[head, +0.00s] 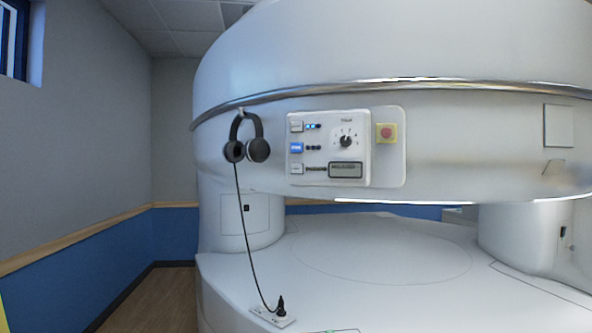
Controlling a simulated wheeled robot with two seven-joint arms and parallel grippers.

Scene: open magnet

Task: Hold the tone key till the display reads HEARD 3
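A white control panel (331,130) is mounted on the side of the big white magnet's upper part. On its left it has a column of keys: a white top key (296,126), a blue middle key (296,147) and a white bottom key (296,168). Their labels are too small to read, so I cannot tell which is the tone key. The grey display (346,170) at the panel's lower right shows dark text that I cannot read. Neither of my grippers is in view, and nothing covers the panel.
Black headphones (247,138) hang left of the panel, their cable running down to a plug (281,306) on the white lower deck (380,255). A black dial (346,142) sits above the display. A red button (388,133) on yellow is to the right. Floor shows at lower left.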

